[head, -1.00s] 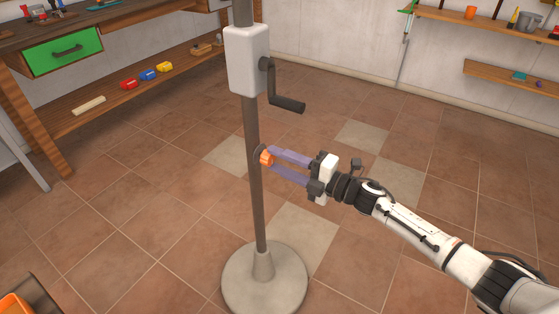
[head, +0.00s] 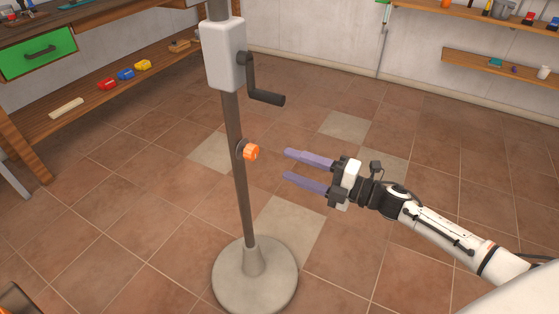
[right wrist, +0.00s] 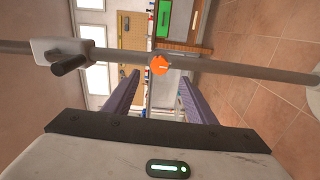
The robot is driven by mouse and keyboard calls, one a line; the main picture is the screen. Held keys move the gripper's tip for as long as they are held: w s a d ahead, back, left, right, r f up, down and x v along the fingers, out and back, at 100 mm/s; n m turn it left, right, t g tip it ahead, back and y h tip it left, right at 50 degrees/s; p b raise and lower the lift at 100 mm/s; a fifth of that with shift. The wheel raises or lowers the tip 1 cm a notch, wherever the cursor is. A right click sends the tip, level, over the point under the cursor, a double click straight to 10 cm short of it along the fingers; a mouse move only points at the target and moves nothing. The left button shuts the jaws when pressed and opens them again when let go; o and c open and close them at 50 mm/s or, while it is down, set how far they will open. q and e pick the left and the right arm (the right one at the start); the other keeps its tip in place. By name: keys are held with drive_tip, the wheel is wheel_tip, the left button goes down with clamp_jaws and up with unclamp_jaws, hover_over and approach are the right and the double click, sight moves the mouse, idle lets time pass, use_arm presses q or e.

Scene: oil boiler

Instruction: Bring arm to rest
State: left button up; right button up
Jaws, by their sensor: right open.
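My right gripper (head: 288,165) is open and empty, its two purple fingers pointing left toward an orange knob (head: 250,152). The knob sits on the grey pole (head: 243,190) and is clear of the fingertips, with a gap between. In the right wrist view the orange knob (right wrist: 159,65) shows ahead, between the spread fingers (right wrist: 155,90). My right arm (head: 435,225) reaches in from the lower right. My left gripper is not in view.
The pole stands on a round base (head: 254,278) and carries a white box (head: 223,55) with a black crank (head: 265,97). A workbench with a green drawer (head: 38,52) is at the left. Wall shelves (head: 500,67) are at the upper right. Tiled floor around the arm is clear.

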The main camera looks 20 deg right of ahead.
drive_tip(key=shift+s+d, duration=0.3)
drive_tip(key=shift+s, duration=0.15)
drive_tip(key=s+a+f+m+g+h, duration=0.2)
drive_tip(key=s+a+f+m+h, duration=0.2)
drive_tip(key=s+f+m, duration=0.5)
drive_tip(key=s+a+f+m+g+h, duration=0.3)
drive_tip(key=s+a+f+m, duration=0.4)
drive_tip(key=s+f+m, duration=0.3)
drive_tip(key=s+m+h+p, duration=0.1)
drive_tip(key=s+m, duration=0.3)
drive_tip(key=s, duration=0.1)
drive_tip(key=shift+s+a+f+g, duration=0.2)
drive_tip(key=shift+s+g, duration=0.1)
drive_tip(key=shift+s, duration=0.1)
